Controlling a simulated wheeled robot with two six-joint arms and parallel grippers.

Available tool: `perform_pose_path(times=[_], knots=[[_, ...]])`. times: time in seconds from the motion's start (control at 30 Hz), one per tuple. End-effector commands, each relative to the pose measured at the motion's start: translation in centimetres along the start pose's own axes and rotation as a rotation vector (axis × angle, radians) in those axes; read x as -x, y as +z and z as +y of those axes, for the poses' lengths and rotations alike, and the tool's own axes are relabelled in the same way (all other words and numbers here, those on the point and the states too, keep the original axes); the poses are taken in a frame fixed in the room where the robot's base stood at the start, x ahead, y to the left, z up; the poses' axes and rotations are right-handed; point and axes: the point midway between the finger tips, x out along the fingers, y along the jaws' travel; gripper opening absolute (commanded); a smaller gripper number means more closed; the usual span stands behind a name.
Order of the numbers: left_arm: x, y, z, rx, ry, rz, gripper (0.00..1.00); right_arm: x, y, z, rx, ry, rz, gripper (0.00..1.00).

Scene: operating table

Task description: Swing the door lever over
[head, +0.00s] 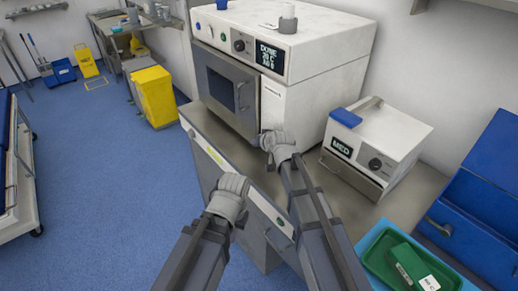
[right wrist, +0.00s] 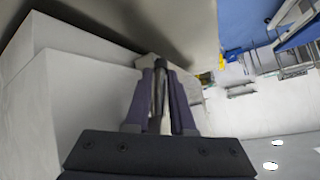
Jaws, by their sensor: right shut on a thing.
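The steriliser (head: 310,70) is a large white box with a lit display. Its grey front door (head: 222,90) has a dark window and looks closed. My right gripper (head: 272,137) is at the lower right corner of the door. In the right wrist view, its fingers (right wrist: 162,78) are shut on a thin metal bar (right wrist: 158,92), which appears to be the door lever. The gripper hides most of the lever in the head view. My left gripper (head: 232,186) is in front of the counter, apart from the door. Its fingertips are not clear.
A green tray (head: 380,262) and a blue bin (head: 490,205) are further right. A yellow bin (head: 155,97) stands on the open blue floor to the left.

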Motion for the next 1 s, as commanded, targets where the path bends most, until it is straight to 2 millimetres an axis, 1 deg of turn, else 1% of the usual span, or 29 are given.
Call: perform_pose_path(times=[0.03,0.2,0.67,0.7,0.8,1.0], knots=[[-0.52,-0.03,0.05,0.000,0.000,0.000,0.00,-0.11,0.28,0.03,-0.004,-0.009,0.011,0.00],[-0.91,-0.05,0.09,0.000,0.000,0.000,0.00,-0.11,-0.04,-0.15,-0.012,-0.030,0.045,0.00],[-0.95,-0.06,0.09,0.000,0.000,0.000,0.00,-0.09,-0.30,-0.26,-0.016,-0.038,0.058,0.00],[-0.95,-0.06,0.09,0.000,0.000,0.000,0.00,-0.09,-0.30,-0.26,-0.016,-0.038,0.058,0.23],[-0.95,-0.05,0.09,0.000,0.000,0.000,0.00,-0.09,-0.31,-0.26,-0.015,-0.037,0.058,0.34],[-0.95,-0.06,0.09,0.000,0.000,0.000,0.00,-0.09,-0.31,-0.24,-0.015,-0.037,0.058,0.34]])
